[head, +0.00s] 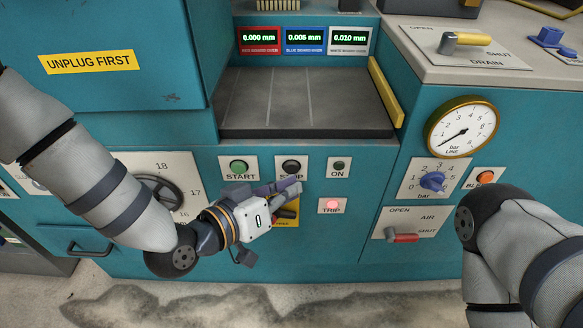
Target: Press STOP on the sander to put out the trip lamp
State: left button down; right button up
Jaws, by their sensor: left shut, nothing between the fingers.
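The STOP button (291,166) is a dark round button on a white plate on the teal machine front. The TRIP lamp (332,204) glows pinkish red on its own white plate, lower and to the right. My left gripper (291,187) is shut and empty. Its fingertips are just below the STOP button in the picture; I cannot tell their distance from the panel. The START button (239,167) is green, to the left of STOP. The ON lamp (339,165) is dark, to the right. My right gripper is out of view; only its arm shows.
A yellow plate (293,221) with a dark handle is partly hidden behind my left gripper. A handwheel (160,195) is to the left. The air lever (403,238), blue knob (432,181) and orange bleed button (485,178) are to the right.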

pick_arm(q)
jog(key=shift+w, duration=0.1)
dwell(0.3)
jog(key=shift+w, duration=0.35)
jog(key=shift+w, duration=0.45)
dwell(0.7)
jog(key=shift+s+p, duration=0.35)
jog(key=shift+s, duration=0.55)
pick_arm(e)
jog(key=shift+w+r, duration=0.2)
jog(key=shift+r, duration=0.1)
pick_arm(q)
jog(key=s+p, duration=0.1)
jog(key=s, duration=0.4)
jog(key=shift+p, duration=0.3)
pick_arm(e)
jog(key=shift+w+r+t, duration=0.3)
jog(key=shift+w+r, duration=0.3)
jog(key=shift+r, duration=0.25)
